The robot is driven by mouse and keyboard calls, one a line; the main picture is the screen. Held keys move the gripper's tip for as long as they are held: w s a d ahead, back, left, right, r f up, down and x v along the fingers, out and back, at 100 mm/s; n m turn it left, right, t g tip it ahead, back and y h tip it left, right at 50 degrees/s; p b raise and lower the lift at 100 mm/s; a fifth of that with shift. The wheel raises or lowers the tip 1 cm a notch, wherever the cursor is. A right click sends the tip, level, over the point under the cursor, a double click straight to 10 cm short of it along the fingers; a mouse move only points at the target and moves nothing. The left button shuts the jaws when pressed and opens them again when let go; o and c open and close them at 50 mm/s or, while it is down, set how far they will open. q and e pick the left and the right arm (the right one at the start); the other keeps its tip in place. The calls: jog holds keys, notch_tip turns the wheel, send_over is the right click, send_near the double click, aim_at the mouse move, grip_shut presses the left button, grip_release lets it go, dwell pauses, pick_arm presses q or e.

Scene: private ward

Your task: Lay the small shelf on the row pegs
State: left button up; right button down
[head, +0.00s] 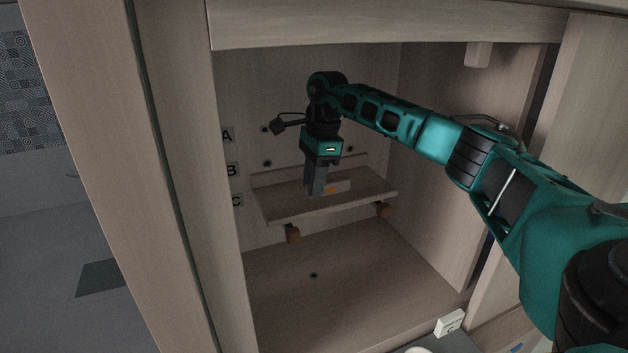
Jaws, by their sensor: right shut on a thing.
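The small shelf (290,211) is a light wooden board with a raised back lip, inside the open cabinet. Two brown pegs, a left one (292,233) and a right one (384,210), show just under the shelf's front edge. I cannot tell whether the shelf touches them. Row labels A (227,135), B (232,170) and C (236,201) run down the left; the pegs sit slightly below label C. My left gripper is out of view.
The cabinet's left wall (180,180) and top rail (380,24) frame the opening. My right arm reaches in from the right. The cabinet floor (340,280) is clear below the shelf. A small white block (449,323) lies at the lower right.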

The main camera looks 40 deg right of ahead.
jog(key=shift+f, duration=0.3)
jog(key=c, duration=0.8)
grip_release()
notch_tip(320, 180, up, 12)
jog(key=d, duration=0.1)
jog(key=shift+s+d, duration=0.3)
jog(key=shift+f, duration=0.1)
